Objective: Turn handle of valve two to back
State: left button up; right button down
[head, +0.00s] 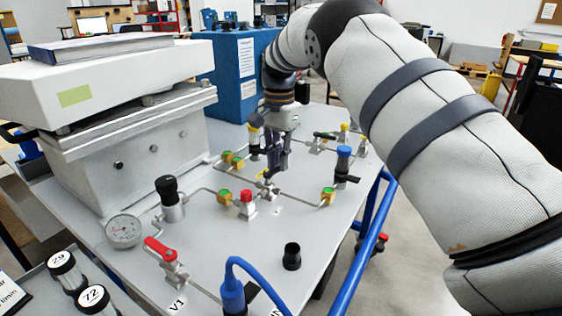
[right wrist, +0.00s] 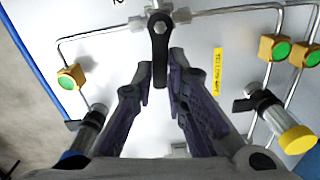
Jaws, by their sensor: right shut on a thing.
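Valve two's black lever handle (right wrist: 160,45) points down toward my gripper in the right wrist view, from its pivot on a metal pipe fitting. My right gripper (right wrist: 161,82) is closed around the free end of this handle, one finger on each side. In the head view my right gripper (head: 270,168) reaches down over the middle of the panel and mostly hides the handle. The valve body (head: 266,186) shows just below the fingertips. My left gripper is not in view.
A red-handled valve (head: 158,248) marked V1 and a pressure gauge (head: 123,231) are at the front left. Near my right gripper stand a blue-capped part (head: 343,158), a yellow-capped part (right wrist: 292,136) and several green-buttoned fittings. A blue box (head: 236,75) stands behind.

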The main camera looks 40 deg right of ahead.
jog(key=n, duration=0.2)
jog(key=w+n, duration=0.2)
jog(key=n, duration=0.1)
jog(key=shift+a+f+n+b, duration=0.1)
jog(key=shift+a+n+b, duration=0.2)
jog(key=shift+a+b, duration=0.1)
jog(key=n, duration=0.2)
jog(key=w+a+n, duration=0.1)
jog(key=n, duration=0.2)
jog(key=a+n, duration=0.1)
jog(key=n, duration=0.3)
jog(key=shift+w+a, duration=0.25)
jog(key=n, duration=0.1)
jog(key=a+n, duration=0.1)
jog(key=n, duration=0.1)
jog(key=shift+a+n, duration=0.4)
jog(key=shift+n, duration=0.7)
jog(key=shift+s, duration=0.1)
jog(key=c, duration=1.6)
grip_release()
